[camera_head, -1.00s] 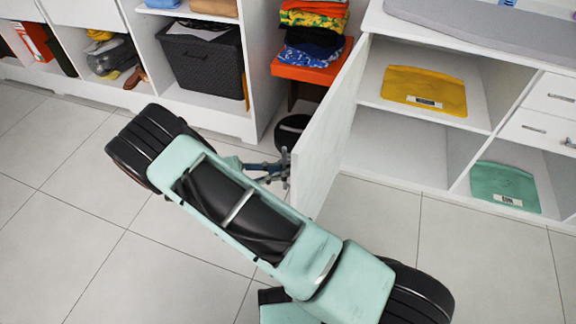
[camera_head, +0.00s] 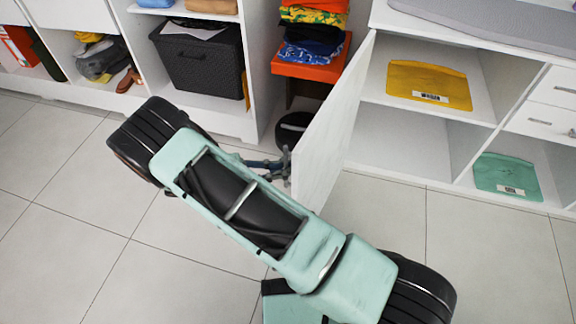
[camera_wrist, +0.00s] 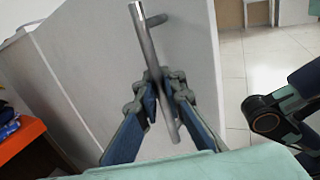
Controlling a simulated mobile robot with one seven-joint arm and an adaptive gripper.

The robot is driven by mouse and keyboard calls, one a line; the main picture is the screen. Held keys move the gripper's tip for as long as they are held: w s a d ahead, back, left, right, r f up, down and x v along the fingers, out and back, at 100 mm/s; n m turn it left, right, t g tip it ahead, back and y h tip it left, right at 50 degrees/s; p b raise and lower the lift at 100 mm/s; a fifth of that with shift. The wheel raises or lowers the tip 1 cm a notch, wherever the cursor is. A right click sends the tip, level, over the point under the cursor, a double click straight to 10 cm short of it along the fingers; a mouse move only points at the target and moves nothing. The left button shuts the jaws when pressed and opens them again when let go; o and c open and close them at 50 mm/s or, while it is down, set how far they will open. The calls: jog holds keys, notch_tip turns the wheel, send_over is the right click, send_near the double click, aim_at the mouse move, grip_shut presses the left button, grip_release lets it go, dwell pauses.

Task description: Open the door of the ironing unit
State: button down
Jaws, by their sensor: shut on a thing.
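The white door (camera_head: 330,130) of the ironing unit stands swung wide open in the head view, showing the shelves inside. The grey board on top of the unit (camera_head: 490,28) lies above the opening. In the wrist view the door's face (camera_wrist: 110,50) fills the left and middle, with a metal bar handle (camera_wrist: 150,60) across it. My gripper (camera_wrist: 160,92) is shut on the handle's lower part. In the head view my gripper (camera_head: 280,165) is at the door's outer face, partly hidden by my arm.
Inside the unit are a yellow item (camera_head: 430,84) and a green item (camera_head: 506,176). At left, shelves hold a dark basket (camera_head: 203,68). An orange stool (camera_head: 312,62) with folded clothes stands behind the door. Tiled floor is clear in front.

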jog(key=shift+s+a, duration=0.2)
jog(key=shift+s, duration=0.05)
jog(key=c, duration=2.1)
grip_release()
jog(key=shift+w, duration=0.1)
jog(key=a, duration=0.8)
jog(key=s+a, duration=0.1)
jog(key=a, duration=0.3)
